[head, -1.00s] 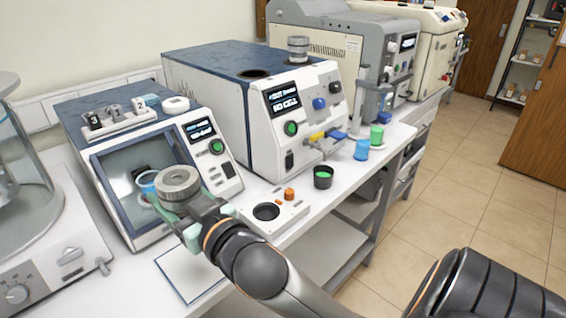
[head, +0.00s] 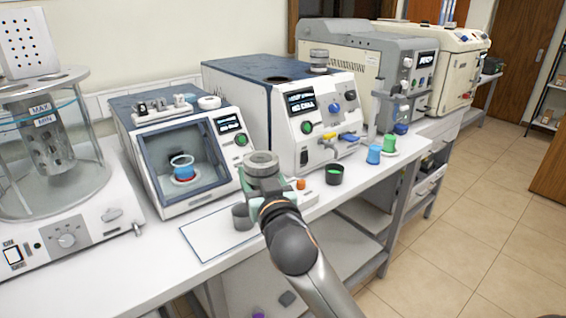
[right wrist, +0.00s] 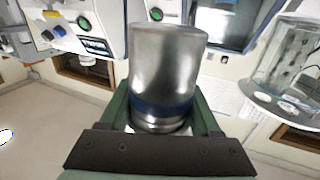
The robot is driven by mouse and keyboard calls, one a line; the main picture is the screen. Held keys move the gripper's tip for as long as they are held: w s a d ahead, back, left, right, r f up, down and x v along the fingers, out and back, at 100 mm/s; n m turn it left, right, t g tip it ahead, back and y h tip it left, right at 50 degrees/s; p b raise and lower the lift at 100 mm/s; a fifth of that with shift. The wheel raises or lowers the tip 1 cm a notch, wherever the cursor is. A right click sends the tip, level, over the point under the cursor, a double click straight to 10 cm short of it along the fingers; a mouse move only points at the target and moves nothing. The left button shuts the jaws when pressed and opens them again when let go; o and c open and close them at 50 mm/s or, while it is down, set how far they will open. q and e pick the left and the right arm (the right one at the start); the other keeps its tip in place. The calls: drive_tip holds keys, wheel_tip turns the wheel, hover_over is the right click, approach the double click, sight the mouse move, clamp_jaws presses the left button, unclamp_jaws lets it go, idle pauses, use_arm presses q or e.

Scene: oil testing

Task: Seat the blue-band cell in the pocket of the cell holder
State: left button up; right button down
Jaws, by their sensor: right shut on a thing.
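My right gripper (head: 264,182) is shut on the blue-band cell (head: 261,160), a grey metal cylinder with a round cap. The cell holder (head: 313,197), a white plate with an orange knob (head: 300,184), lies on the bench just right of and behind my gripper. Its pocket is hidden by my gripper and arm. My left gripper is not in view.
A white mat (head: 205,240) lies in front of the glass-fronted chamber (head: 185,165). A black cup with green contents (head: 334,175) stands right of the holder. The white-and-blue tester (head: 285,130) stands behind it. A glass-jar apparatus (head: 45,185) fills the left.

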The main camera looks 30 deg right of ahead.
drive_tip(key=w+d+f+m+g+h+b, duration=0.1)
drive_tip(key=w+d+f+h+b, duration=0.1)
drive_tip(key=w+d+f, duration=0.1)
drive_tip(key=w+d+f+m+g+h+b, duration=0.1)
drive_tip(key=w+d+f+m+h+b, duration=0.1)
drive_tip(key=w+d, duration=0.3)
drive_tip(key=w+d+f+m+g+h+b, duration=0.2)
drive_tip(key=w+d+f+h, duration=0.1)
drive_tip(key=w+d+f, duration=0.1)
drive_tip(key=shift+d+f, duration=0.15)
drive_tip(key=shift+d, duration=0.4)
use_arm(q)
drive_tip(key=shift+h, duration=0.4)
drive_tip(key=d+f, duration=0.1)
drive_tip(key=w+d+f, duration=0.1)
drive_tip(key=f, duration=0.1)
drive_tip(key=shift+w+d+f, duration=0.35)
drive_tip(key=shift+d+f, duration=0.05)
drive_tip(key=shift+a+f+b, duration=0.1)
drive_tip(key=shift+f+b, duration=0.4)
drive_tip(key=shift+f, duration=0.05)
use_arm(e)
drive_tip(key=shift+s, duration=0.1)
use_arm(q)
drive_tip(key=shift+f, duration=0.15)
use_arm(e)
drive_tip(key=shift+f, duration=0.15)
